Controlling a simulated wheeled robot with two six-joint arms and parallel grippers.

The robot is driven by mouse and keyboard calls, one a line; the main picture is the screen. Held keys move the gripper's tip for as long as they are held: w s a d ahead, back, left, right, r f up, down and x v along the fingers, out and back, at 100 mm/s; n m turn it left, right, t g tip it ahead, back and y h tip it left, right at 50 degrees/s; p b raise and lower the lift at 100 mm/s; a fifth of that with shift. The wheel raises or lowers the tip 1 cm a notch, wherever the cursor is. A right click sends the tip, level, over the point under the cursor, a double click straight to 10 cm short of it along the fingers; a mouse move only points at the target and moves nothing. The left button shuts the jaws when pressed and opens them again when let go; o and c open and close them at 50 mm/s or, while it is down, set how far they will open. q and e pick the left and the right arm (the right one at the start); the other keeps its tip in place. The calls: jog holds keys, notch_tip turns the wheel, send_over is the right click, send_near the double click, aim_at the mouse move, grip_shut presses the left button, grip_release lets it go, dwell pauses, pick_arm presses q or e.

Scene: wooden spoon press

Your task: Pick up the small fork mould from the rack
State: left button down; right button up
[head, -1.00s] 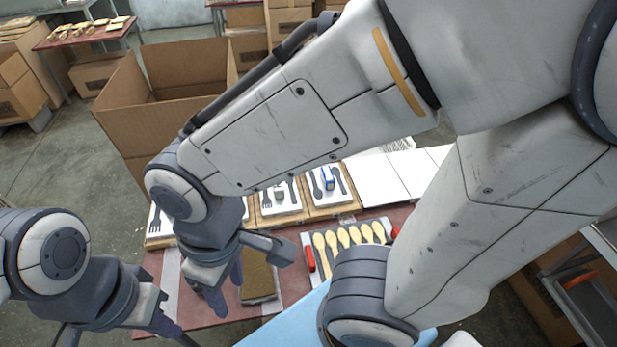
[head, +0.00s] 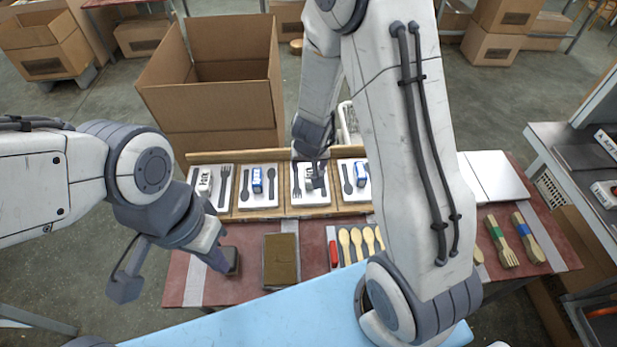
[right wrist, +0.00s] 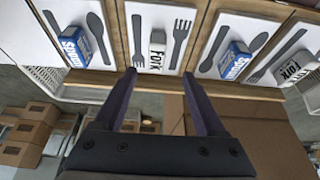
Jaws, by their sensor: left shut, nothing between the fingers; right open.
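The rack (head: 226,213) runs along the back of the table, with white boards bearing dark fork and spoon shapes. A white block marked Fork (head: 309,170) stands on its third board from the left, partly hidden by my right gripper (head: 314,158). In the right wrist view this Fork block (right wrist: 157,50) lies just beyond and between my open fingertips (right wrist: 162,76), apart from them. A second Fork block (head: 204,181) is on the leftmost board. I cannot tell which is smaller. My left gripper (head: 218,260) is shut and empty over the table's left part.
Blue Spoon blocks (head: 257,179) (head: 360,173) stand on the boards either side of the third. A brown block (head: 281,260) and wooden spoons (head: 356,243) lie in front of the rack. An open cardboard box (head: 215,95) stands behind the rack.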

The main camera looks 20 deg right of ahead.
aim_at(309, 173)
jog(key=b+x, duration=0.2)
jog(key=x, duration=0.3)
jog(key=shift+d+f+b, duration=0.15)
jog(key=shift+d+b, duration=0.05)
jog(key=shift+b, duration=0.2)
jog(key=b+x, duration=0.2)
jog(key=x, duration=0.3)
jog(key=shift+w+d, duration=0.15)
jog(key=shift+w, duration=0.1)
grip_shut()
jog(key=shift+w, duration=0.1)
dwell(0.5)
